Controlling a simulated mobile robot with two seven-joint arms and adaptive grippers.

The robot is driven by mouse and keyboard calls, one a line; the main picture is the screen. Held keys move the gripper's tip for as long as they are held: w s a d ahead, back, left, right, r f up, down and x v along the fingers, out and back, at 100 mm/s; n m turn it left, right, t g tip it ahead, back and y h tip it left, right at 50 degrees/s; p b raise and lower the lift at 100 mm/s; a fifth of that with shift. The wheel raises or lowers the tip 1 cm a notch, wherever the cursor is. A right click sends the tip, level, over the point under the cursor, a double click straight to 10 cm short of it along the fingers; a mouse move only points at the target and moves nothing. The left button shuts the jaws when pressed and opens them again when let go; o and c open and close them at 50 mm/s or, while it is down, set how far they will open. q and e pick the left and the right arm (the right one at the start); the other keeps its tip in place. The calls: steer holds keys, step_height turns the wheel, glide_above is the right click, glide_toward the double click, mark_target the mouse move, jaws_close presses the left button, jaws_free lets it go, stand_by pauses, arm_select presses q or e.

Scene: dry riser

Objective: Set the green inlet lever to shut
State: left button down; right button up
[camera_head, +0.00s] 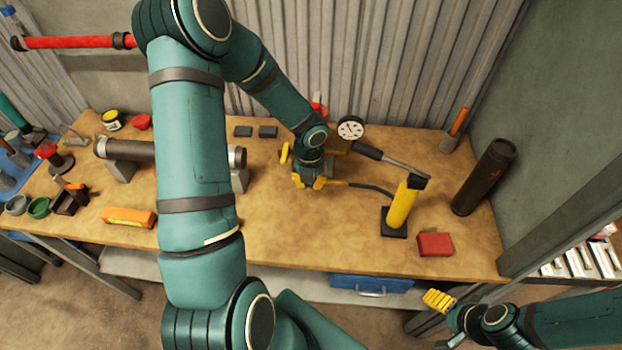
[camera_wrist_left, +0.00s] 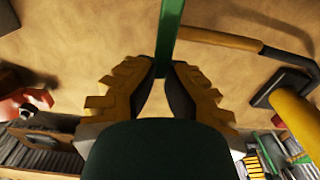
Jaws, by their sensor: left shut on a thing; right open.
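In the left wrist view, the green lever (camera_wrist_left: 169,30) runs from the top edge down between the yellow-padded fingers of my left gripper (camera_wrist_left: 163,80). The fingers are shut on its lower end. In the head view my left gripper (camera_head: 309,180) is over the middle of the bench, below the dial gauge (camera_head: 351,128). The lever is hidden there behind my gripper and wrist. My right gripper (camera_head: 440,300) is open and empty, off the bench's front edge at the lower right.
A yellow cylinder (camera_head: 402,205) on a black base stands right of my left gripper, with a hose (camera_head: 371,187) leading toward it. A red box (camera_head: 435,244) and a dark cylinder (camera_head: 484,177) are further right. A grey pipe (camera_head: 130,150) lies at left.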

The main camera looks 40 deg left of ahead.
arm_select(q)
steer(key=shift+s+f, duration=0.25)
steer(key=c, duration=1.1)
jaws_free()
steer(key=shift+o, duration=0.8)
steer(key=shift+w+r, duration=0.1)
steer(key=shift+w, duration=0.1)
